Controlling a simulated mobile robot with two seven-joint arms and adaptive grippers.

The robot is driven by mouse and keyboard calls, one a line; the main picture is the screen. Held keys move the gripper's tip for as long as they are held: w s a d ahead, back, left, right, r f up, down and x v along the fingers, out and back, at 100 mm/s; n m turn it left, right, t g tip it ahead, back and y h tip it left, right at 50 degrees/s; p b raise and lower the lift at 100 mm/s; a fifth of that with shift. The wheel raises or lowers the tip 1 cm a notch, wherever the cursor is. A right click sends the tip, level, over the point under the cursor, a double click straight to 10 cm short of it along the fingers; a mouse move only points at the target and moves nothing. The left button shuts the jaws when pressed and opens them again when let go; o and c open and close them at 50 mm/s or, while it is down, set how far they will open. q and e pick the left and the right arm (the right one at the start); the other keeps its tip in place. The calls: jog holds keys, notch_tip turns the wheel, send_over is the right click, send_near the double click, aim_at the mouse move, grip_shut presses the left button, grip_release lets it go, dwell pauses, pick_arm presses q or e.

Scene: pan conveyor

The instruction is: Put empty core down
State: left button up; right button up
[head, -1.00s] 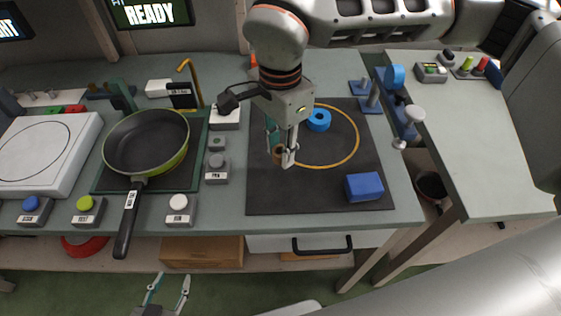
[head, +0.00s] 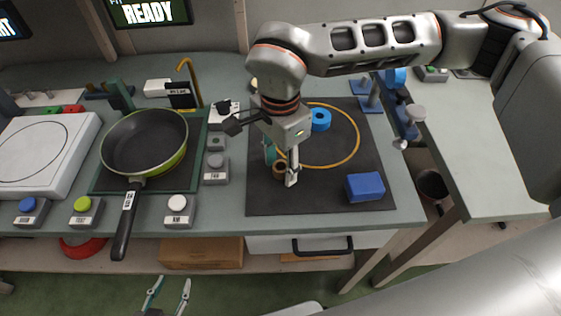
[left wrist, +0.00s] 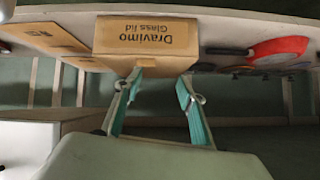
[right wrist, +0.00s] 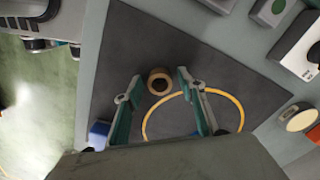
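The empty core is a short brown ring (right wrist: 159,82) on the dark mat (right wrist: 205,65); it also shows in the head view (head: 279,170). My right gripper (right wrist: 159,76) is open, pointing down, with the core between its fingertips and a gap on each side in the right wrist view. In the head view the right gripper (head: 281,171) is low over the mat's left part, and a finger stands beside the core. My left gripper (head: 167,281) is open and empty in front of the bench; its fingers also show in the left wrist view (left wrist: 159,78).
A yellow circle (head: 357,145) is marked on the mat. A blue ring (head: 320,119) and blue block (head: 365,187) are on the mat. A pan (head: 145,145) and buttons stand to the left. A labelled cardboard box (left wrist: 147,38) sits below the bench.

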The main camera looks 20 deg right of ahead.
jog(key=shift+r, duration=0.1)
jog(key=shift+r, duration=0.3)
notch_tip(320, 180, up, 12)
jog(key=p, duration=0.1)
jog(key=shift+f, duration=0.2)
dwell(0.4)
